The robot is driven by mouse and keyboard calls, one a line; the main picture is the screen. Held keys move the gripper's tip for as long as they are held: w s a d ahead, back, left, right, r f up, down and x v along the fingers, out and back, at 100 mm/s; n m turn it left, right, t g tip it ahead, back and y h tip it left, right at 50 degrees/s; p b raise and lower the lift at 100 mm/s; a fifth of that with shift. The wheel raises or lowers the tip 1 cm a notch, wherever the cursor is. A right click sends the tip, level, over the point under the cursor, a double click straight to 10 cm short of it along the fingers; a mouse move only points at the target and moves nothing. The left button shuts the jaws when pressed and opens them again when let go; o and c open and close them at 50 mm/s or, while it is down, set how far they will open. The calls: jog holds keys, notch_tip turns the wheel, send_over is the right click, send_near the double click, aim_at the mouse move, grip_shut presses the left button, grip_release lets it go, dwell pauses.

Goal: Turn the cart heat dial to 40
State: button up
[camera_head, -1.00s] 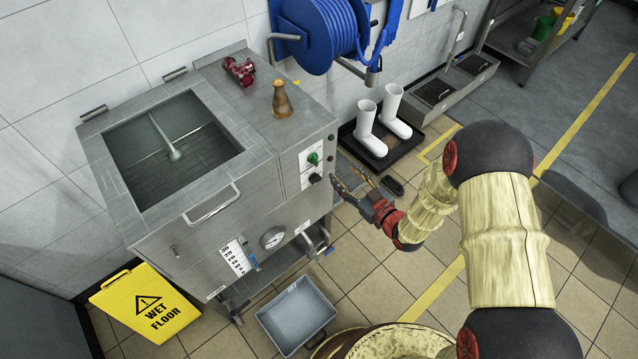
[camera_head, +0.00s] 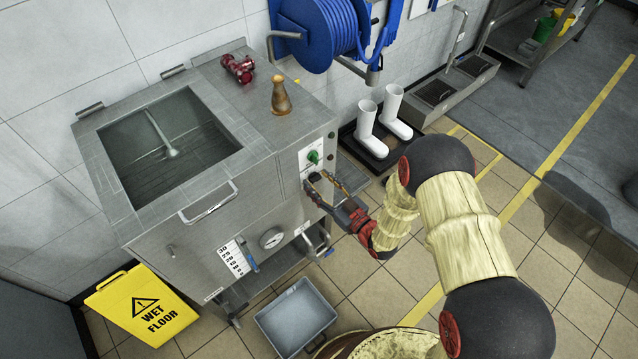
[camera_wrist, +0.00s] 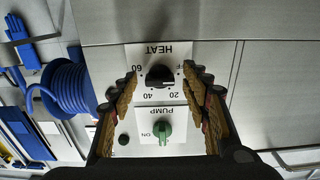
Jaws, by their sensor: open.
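The black heat dial (camera_wrist: 160,76) is on a white plate on the cart's front panel, seen upside down in the wrist view. Its numbers 20, 40 and 60 show around it. A pale mark shows on the knob, but its exact reading is too small to tell. My gripper (camera_wrist: 161,80) is open, with one finger on each side of the dial; I cannot tell whether either touches it. In the head view my gripper (camera_head: 316,182) is at the panel and hides the dial. The steel cart (camera_head: 265,195) stands against the wall.
The green pump knob (camera_wrist: 162,130) sits close beside the heat dial, between my fingers' bases. A brown bottle-shaped object (camera_head: 282,97) and a red fitting (camera_head: 238,68) rest on the cart top. A grey tub (camera_head: 296,318) and a yellow wet floor sign (camera_head: 145,305) are below.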

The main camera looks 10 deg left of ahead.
jog(key=shift+w+a, duration=0.1)
jog(key=shift+c, duration=0.9)
jog(key=c, duration=1)
